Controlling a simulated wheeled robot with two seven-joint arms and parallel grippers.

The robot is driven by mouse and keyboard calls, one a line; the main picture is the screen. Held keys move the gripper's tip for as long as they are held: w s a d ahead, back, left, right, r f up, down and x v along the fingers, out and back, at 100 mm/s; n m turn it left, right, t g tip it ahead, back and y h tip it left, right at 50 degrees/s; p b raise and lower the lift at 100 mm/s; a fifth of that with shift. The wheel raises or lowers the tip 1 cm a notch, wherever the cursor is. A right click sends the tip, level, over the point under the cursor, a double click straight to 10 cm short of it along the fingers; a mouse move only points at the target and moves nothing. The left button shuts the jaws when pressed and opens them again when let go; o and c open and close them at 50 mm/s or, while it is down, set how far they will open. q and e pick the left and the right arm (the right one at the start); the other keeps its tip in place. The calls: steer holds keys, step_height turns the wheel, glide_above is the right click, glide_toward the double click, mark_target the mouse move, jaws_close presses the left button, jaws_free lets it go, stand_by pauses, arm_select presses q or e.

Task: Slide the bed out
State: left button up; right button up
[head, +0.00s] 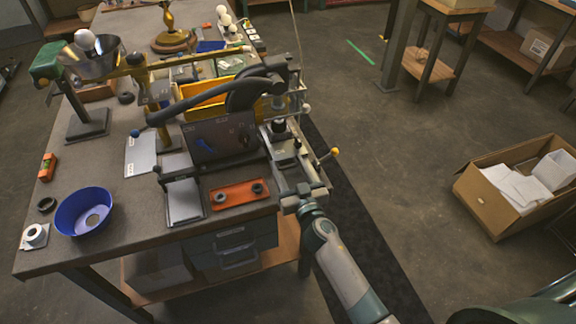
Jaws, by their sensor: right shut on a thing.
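A bench machine with a dark upright panel (222,140) and a long black lever (205,100) stands at the right part of the workbench. Its grey metal bed (284,150) lies low along the machine's right side, near the bench's right edge. My right arm comes up from the bottom, and my right gripper (300,197) is at the near end of the bed, shut on it. The fingertips and the exact contact are small and partly hidden. My left gripper is out of the picture.
Close by are a yellow-knobbed lever (332,152), an orange tray (238,194), a grey plate (184,202) and a blue bowl (84,211). A yellow bin (203,95) stands behind the panel. Floor right of the bench is clear up to a cardboard box (490,205).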

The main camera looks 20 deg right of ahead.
steer(key=s, duration=1.6)
steer(key=shift+f, duration=0.15)
steer(key=o, duration=1.3)
steer(key=shift+c, duration=0.2)
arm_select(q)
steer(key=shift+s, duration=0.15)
arm_select(e)
steer(key=shift+s+r, duration=0.2)
steer(key=shift+d+f, duration=0.1)
steer(key=shift+d, duration=0.05)
arm_select(q)
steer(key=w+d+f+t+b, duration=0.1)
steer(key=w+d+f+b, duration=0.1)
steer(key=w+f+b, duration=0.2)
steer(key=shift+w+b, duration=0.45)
steer(key=shift+b, duration=0.25)
arm_select(e)
steer(key=s, duration=1.7)
steer(key=shift+s+d, duration=0.2)
